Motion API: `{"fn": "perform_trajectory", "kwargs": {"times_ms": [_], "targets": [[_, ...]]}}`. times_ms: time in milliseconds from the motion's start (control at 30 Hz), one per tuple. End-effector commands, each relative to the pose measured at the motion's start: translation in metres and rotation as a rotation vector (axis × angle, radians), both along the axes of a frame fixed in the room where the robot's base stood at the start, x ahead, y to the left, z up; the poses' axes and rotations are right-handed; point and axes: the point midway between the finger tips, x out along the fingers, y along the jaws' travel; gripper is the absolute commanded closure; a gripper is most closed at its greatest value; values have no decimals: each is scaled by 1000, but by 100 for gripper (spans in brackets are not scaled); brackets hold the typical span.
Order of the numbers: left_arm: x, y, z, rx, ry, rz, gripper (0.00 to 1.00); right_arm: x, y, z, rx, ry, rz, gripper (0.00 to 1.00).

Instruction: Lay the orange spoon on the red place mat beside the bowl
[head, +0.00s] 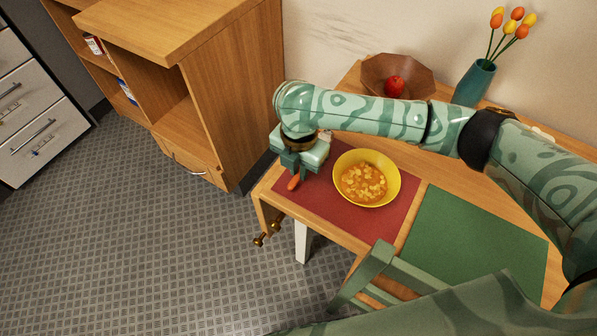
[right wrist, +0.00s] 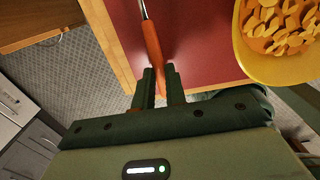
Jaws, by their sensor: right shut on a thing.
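The red place mat (head: 326,209) lies at the left end of the wooden table. The yellow bowl (head: 390,193) stands on it, filled with orange chunky food; its rim also shows in the right wrist view (right wrist: 265,70). My right gripper (head: 294,174) is over the mat's left side, left of the bowl. It is shut on the orange handle of the spoon (head: 293,183). In the right wrist view the handle (right wrist: 155,50) sits between the fingers, with a metal part at the top edge. I cannot tell whether the spoon touches the mat. My left gripper is not in view.
A green mat (head: 475,245) lies to the right. A brown bowl (head: 375,72) with a red fruit (head: 394,86) and a teal vase (head: 473,82) of tulips stand at the back. A wooden cabinet (head: 230,95) is left; a green chair (head: 378,262) is in front.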

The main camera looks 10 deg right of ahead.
Motion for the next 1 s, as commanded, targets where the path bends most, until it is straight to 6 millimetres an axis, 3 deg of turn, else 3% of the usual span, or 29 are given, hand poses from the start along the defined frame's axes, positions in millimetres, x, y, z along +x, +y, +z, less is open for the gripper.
{"fn": "perform_trajectory", "kwargs": {"times_ms": [33,67,433,467,533,867,1000], "targets": [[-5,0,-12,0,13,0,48,0,0,-18,-1,6,-1,100],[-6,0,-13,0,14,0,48,0,-1,-19,-1,5,-1,100],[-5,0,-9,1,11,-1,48,0,0,-17,-1,-1,-2,100],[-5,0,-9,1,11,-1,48,0,0,-18,-1,-1,-1,84],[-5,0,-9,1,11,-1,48,0,0,-18,-1,-1,-1,65],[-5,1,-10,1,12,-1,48,0,0,-15,-1,-2,-2,65],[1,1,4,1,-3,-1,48,0,-1,10,-1,-6,-2,65]]}}
